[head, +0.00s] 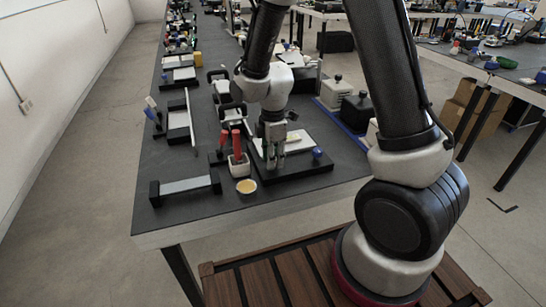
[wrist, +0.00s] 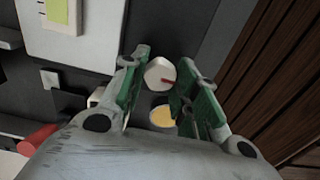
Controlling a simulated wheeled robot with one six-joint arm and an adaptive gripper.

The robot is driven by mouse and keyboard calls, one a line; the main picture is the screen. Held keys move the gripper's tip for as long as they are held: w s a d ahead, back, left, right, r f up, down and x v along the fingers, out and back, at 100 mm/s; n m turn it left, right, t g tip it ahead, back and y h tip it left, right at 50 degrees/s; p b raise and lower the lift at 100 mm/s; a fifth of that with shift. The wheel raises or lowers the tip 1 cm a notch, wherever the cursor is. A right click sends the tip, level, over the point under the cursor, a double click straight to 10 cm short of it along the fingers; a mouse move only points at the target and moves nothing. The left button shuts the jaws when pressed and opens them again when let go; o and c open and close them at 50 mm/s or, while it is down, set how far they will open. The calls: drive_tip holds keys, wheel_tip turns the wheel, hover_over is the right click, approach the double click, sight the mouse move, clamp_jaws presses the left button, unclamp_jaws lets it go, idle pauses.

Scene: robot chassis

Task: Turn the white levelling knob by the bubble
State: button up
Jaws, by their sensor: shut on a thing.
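The white knob (wrist: 156,72), with a red mark on its top, is between the two green-padded fingers of my gripper (wrist: 163,78) in the wrist view. My gripper is shut on the knob. A round yellow bubble (wrist: 163,116) in a pale rim shows just below the knob, also between the fingers. In the head view my gripper (head: 272,158) points down at the black base (head: 300,172) near the table's front; its fingers hide the knob there.
Red-handled tools (head: 236,145) stand in a white holder just left of my gripper. A blue ball (head: 317,153) sits at the base's right. A grey bar (head: 185,186) lies farther left.

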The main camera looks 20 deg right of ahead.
drive_tip(key=shift+m, duration=0.3)
drive_tip(key=m, duration=0.3)
drive_tip(key=shift+m, duration=0.3)
drive_tip(key=m, duration=0.3)
drive_tip(key=shift+m, duration=0.3)
drive_tip(key=m, duration=0.4)
drive_tip(key=shift+m, duration=1.9)
drive_tip(key=o, duration=1)
drive_tip(key=shift+o, duration=0.2)
